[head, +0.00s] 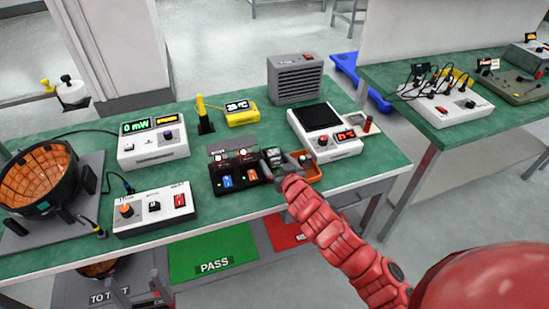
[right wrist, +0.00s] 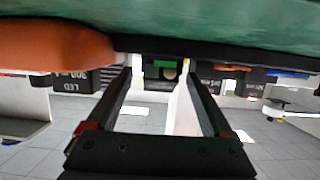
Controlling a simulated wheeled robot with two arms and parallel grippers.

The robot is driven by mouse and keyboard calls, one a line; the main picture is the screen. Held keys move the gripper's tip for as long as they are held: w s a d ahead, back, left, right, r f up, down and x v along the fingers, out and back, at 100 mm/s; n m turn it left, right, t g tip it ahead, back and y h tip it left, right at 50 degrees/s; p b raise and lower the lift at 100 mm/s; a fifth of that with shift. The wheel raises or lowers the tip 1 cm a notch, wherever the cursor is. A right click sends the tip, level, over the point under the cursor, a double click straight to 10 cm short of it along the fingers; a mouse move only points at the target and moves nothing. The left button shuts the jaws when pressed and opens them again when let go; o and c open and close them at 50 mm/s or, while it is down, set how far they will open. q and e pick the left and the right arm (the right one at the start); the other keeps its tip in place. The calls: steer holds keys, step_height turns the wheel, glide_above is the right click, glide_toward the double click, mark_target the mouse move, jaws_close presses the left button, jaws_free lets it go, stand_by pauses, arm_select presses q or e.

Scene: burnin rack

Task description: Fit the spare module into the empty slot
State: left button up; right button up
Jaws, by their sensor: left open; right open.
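The black rack (head: 236,188) stands near the bench's front edge and holds modules with blue and orange front parts. They also show at the right of the upside-down right wrist view (right wrist: 235,70). My right gripper (head: 276,164) is open at the rack's right end. Its two fingers stand apart in the right wrist view (right wrist: 158,76). A dark part with a green patch and a pale round spot (right wrist: 168,72) shows between them; I cannot tell whether it is the spare module. A dark block labelled LED 300 mA (right wrist: 72,84) shows by the orange tray. My left gripper is not in view.
The orange tray (head: 314,177) lies right of the gripper. A white instrument with a black top plate (head: 338,148) stands behind it. A white switch box (head: 152,213) stands left of the rack. The bench front between switch box and rack is clear.

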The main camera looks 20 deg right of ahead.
jaws_close()
stand_by(0.4)
steer(key=shift+r, duration=0.15)
